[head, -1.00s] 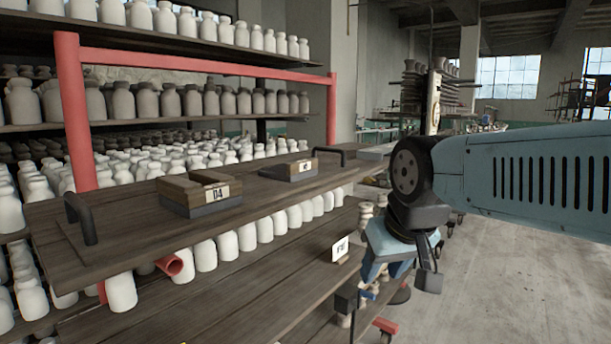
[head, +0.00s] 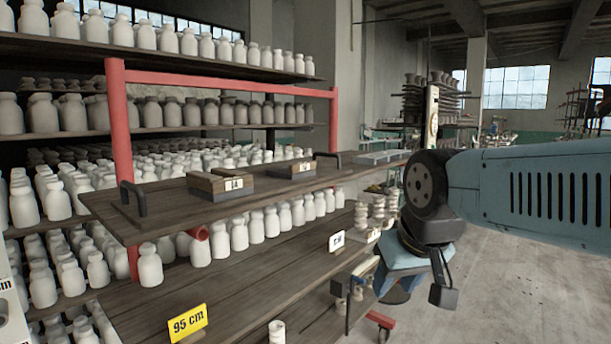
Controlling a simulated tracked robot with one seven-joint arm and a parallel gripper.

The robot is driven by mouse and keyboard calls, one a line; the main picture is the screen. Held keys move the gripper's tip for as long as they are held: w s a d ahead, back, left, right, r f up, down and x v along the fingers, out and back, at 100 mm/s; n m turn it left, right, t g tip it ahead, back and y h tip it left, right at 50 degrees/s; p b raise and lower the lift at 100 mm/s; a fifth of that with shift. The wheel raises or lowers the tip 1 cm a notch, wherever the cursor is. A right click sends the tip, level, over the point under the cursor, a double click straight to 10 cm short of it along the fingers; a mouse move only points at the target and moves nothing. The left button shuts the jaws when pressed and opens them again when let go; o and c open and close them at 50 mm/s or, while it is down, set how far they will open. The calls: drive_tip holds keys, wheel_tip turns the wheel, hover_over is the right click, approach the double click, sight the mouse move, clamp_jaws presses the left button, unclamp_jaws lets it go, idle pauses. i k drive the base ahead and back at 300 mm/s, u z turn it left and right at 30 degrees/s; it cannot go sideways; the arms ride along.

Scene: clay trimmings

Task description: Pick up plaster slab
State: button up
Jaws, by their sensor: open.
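A flat, pale grey slab (head: 382,158), which looks like the plaster slab, lies at the far right end of the upper plank board. Its right end is close to my arm in the picture. My gripper (head: 420,282) hangs at the right, below and right of the slab in the picture. It is open, with nothing seen in it. One dark finger shows clearly; the other is mostly hidden behind the blue gripper body.
The board (head: 165,212) has a black handle at each end and carries two labelled wooden blocks (head: 220,183) (head: 292,169). White bottles crowd the shelves. A yellow 95 cm sign (head: 188,322) stands on the lower shelf. Open floor (head: 520,300) lies at right.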

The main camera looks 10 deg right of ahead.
sight(298, 171)
drive_tip(key=u, duration=0.2)
drive_tip(key=i, duration=0.9)
drive_tip(key=z, duration=0.1)
